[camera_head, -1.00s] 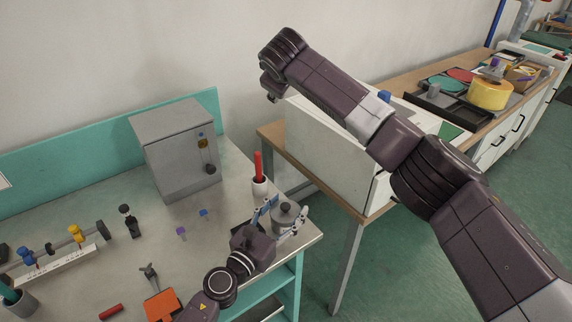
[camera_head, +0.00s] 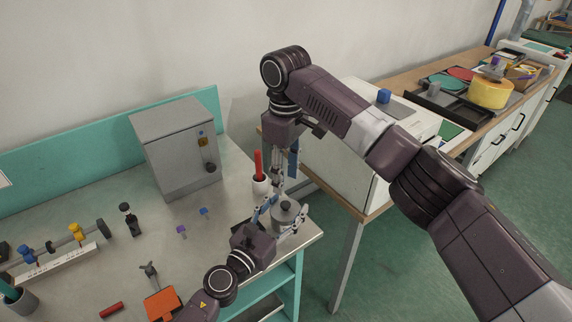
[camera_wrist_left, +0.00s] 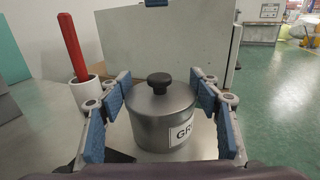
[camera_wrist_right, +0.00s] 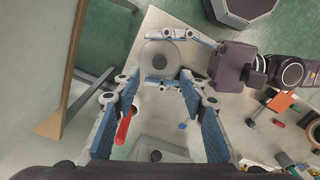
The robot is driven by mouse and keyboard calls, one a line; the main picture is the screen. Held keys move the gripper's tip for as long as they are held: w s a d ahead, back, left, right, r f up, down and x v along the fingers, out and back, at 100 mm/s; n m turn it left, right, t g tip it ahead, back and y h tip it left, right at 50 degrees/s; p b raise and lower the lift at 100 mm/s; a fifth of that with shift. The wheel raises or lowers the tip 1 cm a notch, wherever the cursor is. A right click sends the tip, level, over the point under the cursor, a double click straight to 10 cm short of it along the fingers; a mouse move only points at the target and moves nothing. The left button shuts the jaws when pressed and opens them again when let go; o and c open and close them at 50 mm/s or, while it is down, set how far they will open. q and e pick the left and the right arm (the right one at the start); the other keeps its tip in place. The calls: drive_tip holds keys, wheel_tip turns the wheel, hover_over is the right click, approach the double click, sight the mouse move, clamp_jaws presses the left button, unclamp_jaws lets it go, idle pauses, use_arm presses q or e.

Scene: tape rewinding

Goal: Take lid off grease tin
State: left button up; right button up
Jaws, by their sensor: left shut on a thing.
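The grease tin (camera_wrist_left: 150,132) is a grey metal pot with a white label reading "GR". Its lid (camera_wrist_left: 140,101) is seated on top and has a black knob (camera_wrist_left: 159,79). The tin stands near the bench's right corner. My left gripper (camera_head: 281,213) is shut on the tin's body, its blue-padded fingers on both sides. My right gripper (camera_head: 284,178) hangs just above the lid, pointing down. In the right wrist view its fingers (camera_wrist_right: 160,88) are spread open and empty, with the round lid (camera_wrist_right: 153,68) beyond them.
A red stick (camera_head: 258,163) stands in a white cup (camera_head: 261,186) just behind the tin. A grey cabinet (camera_head: 175,145) stands further back left. Small blue and purple pieces lie left of the tin. The bench's right edge is close by.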

sight(286, 204)
wheel_tip(286, 204, down, 8)
drive_tip(key=shift+f, duration=0.25)
drive_tip(key=shift+c, duration=0.6)
clamp_jaws()
drive_tip(key=shift+r, duration=0.25)
